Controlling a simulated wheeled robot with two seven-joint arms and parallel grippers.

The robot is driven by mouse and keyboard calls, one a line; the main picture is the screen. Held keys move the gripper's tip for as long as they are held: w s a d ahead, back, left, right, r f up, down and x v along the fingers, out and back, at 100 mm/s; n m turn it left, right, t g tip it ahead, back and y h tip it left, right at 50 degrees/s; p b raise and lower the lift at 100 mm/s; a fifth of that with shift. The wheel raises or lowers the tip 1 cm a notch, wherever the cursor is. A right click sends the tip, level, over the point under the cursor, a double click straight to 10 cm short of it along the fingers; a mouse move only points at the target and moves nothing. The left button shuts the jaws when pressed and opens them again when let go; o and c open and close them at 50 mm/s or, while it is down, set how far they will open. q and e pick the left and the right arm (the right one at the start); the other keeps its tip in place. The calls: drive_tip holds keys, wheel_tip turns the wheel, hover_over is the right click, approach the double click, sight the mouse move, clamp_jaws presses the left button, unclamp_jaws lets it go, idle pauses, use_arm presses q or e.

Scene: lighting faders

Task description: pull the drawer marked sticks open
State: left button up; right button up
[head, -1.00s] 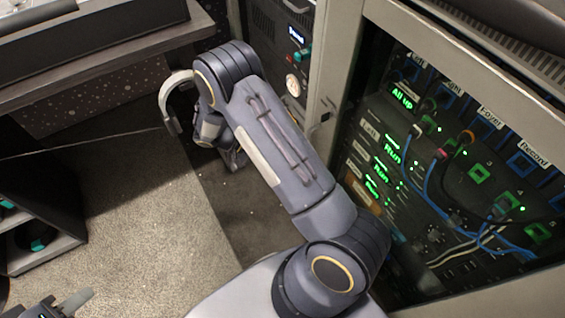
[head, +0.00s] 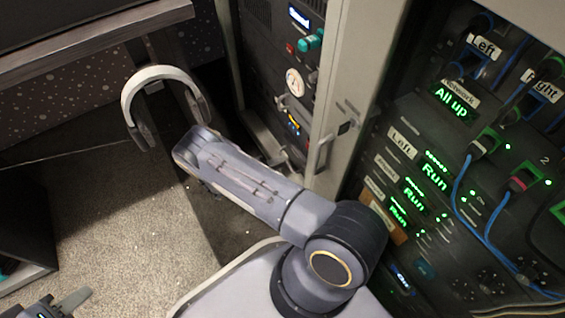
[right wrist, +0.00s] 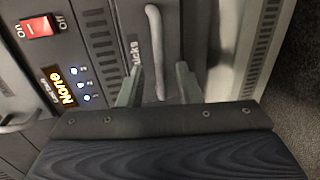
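In the right wrist view, a dark drawer front (right wrist: 197,20) carries a pale upright bar handle (right wrist: 155,40). A label (right wrist: 134,55) beside it ends in "cks"; its start is hidden by a finger. My right gripper (right wrist: 160,85) is open, its two fingers apart on either side of the handle's lower end. I cannot tell whether either finger touches it. The drawer front looks flush with the panel beside it. In the head view my right gripper is hidden behind its forearm. My left gripper (head: 62,304) is only partly in view at the bottom left corner.
A red rocker switch (right wrist: 38,27) and a lit "None" display (right wrist: 68,92) are left of the drawer, with another handle (right wrist: 18,122). In the head view a rack of cables (head: 470,170) stands right, a headphone-like hoop (head: 155,76) left. Carpet (head: 100,240) is clear.

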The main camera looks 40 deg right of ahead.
drive_tip(key=shift+x, duration=1.25)
clamp_jaws()
